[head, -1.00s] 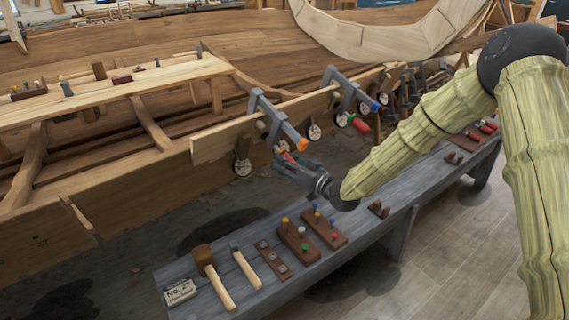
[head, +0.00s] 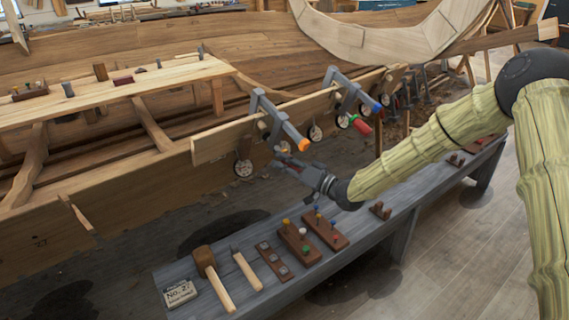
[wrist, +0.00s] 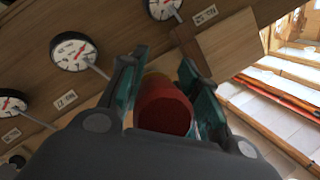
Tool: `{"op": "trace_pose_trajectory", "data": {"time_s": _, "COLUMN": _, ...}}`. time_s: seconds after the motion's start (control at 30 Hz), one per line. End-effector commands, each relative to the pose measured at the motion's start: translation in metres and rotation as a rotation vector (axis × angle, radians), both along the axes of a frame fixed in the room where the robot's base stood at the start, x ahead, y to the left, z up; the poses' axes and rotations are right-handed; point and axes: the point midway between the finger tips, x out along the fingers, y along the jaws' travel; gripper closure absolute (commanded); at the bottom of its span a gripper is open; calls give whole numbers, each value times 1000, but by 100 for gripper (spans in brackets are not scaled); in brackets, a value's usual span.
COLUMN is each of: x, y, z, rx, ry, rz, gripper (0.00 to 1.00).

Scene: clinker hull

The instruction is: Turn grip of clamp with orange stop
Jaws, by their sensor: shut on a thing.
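The clamp with the orange stop (head: 303,145) is a grey clamp (head: 266,112) set over the plank edge on the hull's side. My gripper (head: 279,158) is just below that stop, reaching in from the right. In the wrist view, my gripper's two teal-padded fingers (wrist: 162,78) stand on either side of a red round grip (wrist: 163,108), shut on it. A yellowish part shows behind the grip. In the head view the grip is mostly hidden by the fingers.
A second clamp with a blue stop (head: 376,107) and a red grip (head: 361,126) is to the right. Round dials (wrist: 74,52) line the hull. The grey bench (head: 215,262) below holds a mallet (head: 204,259) and peg blocks (head: 298,243).

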Motion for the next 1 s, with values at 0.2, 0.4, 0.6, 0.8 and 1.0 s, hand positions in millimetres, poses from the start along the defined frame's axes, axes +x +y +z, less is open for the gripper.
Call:
{"op": "trace_pose_trajectory", "data": {"time_s": 0.2, "x": 0, "y": 0, "z": 0, "rx": 0, "ry": -1, "rz": -2, "gripper": 92}}
{"op": "trace_pose_trajectory", "data": {"time_s": 0.4, "x": 0, "y": 0, "z": 0, "rx": 0, "ry": -1, "rz": -2, "gripper": 49}}
{"op": "trace_pose_trajectory", "data": {"time_s": 0.6, "x": 0, "y": 0, "z": 0, "rx": -2, "ry": -1, "rz": -1, "gripper": 49}}
{"op": "trace_pose_trajectory", "data": {"time_s": 0.8, "x": -5, "y": -10, "z": -1, "rx": -1, "ry": -1, "rz": -2, "gripper": 49}}
{"op": "trace_pose_trajectory", "data": {"time_s": 1.0, "x": -23, "y": -38, "z": -4, "rx": 0, "ry": -1, "rz": -3, "gripper": 49}}
